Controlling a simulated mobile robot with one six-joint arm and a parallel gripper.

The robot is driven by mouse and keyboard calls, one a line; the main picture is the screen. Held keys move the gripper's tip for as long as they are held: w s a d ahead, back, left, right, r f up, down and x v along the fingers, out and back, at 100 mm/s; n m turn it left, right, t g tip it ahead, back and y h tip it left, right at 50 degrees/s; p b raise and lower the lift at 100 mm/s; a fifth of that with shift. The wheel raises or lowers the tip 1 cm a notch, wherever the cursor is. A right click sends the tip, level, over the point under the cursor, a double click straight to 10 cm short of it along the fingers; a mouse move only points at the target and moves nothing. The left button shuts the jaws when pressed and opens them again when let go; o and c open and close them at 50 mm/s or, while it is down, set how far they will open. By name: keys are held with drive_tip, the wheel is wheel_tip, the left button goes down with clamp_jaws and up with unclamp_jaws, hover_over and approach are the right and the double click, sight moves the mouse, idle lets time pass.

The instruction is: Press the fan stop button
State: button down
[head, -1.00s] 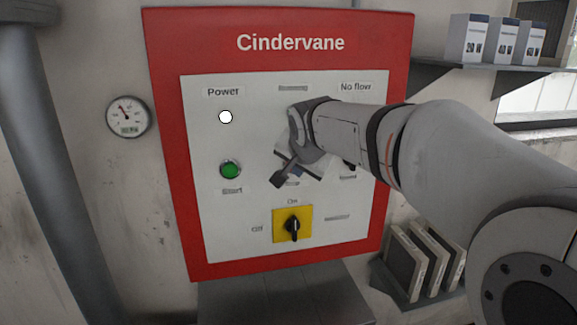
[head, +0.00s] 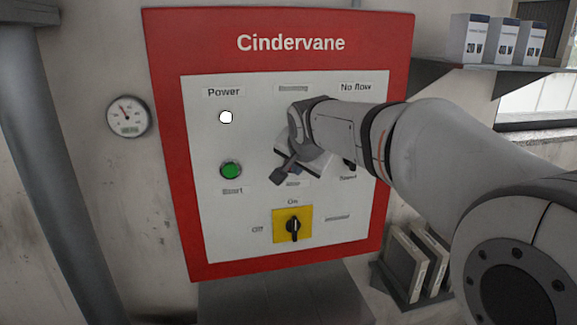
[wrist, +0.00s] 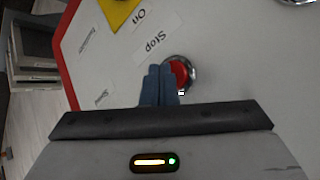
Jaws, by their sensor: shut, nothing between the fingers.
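The fan control panel (head: 235,225) is a white plate in a red frame headed "Cindervane". In the wrist view a red button (wrist: 179,73) in a metal ring sits beside the "Stop" label (wrist: 157,42). My gripper (wrist: 160,70) is shut and empty, its two blue-grey fingertips side by side over the left part of the button. I cannot tell whether they touch it. In the head view my wrist and gripper (head: 283,170) hide the red button.
A green button (head: 231,169) marked "Start" and a black rotary switch (head: 293,226) on a yellow plate, pointing to "On", are nearby. The white Power lamp (head: 226,117) is lit-looking. A gauge (head: 128,115) hangs left; shelves with boxes (head: 498,40) are at right.

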drive_tip(key=shift+w+a, duration=0.15)
drive_tip(key=shift+w, duration=0.3)
idle(0.7)
drive_tip(key=shift+s, duration=0.15)
drive_tip(key=shift+s+d+b, duration=0.25)
drive_tip(key=shift+s+b, duration=0.25)
drive_tip(key=shift+s, duration=0.2)
drive_tip(key=s+b, duration=0.1)
drive_tip(key=s, duration=0.1)
drive_tip(key=s+d+b, duration=0.1)
drive_tip(key=s, duration=0.1)
drive_tip(key=shift+s+d+b, duration=0.2)
drive_tip(key=shift+s+b, duration=0.2)
idle(0.5)
